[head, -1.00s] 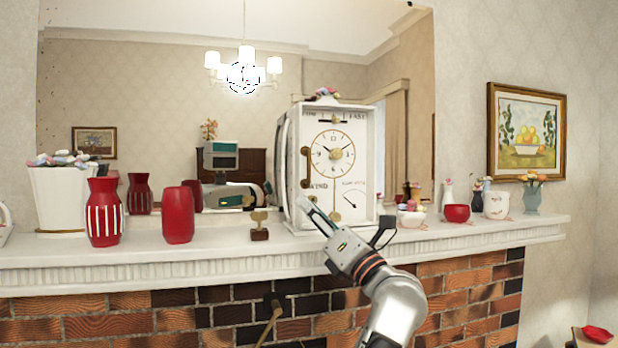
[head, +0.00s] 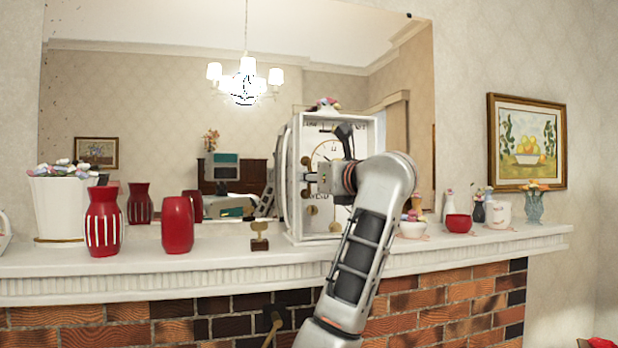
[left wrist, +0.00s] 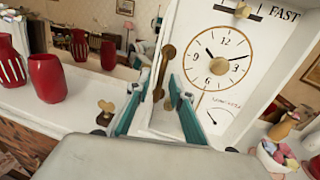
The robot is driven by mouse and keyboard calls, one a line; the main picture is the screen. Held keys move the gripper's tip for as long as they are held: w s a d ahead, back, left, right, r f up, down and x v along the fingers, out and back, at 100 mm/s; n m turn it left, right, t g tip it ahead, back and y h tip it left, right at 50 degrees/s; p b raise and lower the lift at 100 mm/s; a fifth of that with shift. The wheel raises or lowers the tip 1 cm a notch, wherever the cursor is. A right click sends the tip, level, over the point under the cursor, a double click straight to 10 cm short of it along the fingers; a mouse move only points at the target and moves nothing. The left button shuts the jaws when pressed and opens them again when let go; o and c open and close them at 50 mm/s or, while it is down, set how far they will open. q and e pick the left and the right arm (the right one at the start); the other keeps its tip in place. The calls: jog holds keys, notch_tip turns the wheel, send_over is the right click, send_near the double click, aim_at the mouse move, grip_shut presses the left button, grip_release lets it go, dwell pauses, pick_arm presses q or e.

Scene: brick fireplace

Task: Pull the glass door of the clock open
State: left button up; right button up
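The white clock (head: 352,120) stands on the mantel, its upright front facing me. Its dial shows in the left wrist view (left wrist: 222,62); in the head view my arm covers much of it. Brass-brown fittings (left wrist: 167,60) run along the clock's left front edge. I cannot make out the glass itself or tell whether the door is ajar. My left gripper (head: 312,178) is at this left edge. In the left wrist view my left gripper (left wrist: 157,92) is open, its teal-sided fingers apart on either side of the edge area, holding nothing visible. My right gripper is out of view.
Left of the clock on the mantel (head: 130,268) stand a small brass key on a dark stand (head: 260,238), red vases (head: 178,225) and a white planter (head: 62,205). Bowls and vases stand to the right, including a red bowl (head: 458,222). A mirror (head: 150,80) is behind.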

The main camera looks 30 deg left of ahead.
pick_arm(q)
jog(key=shift+x, duration=0.8)
grip_shut()
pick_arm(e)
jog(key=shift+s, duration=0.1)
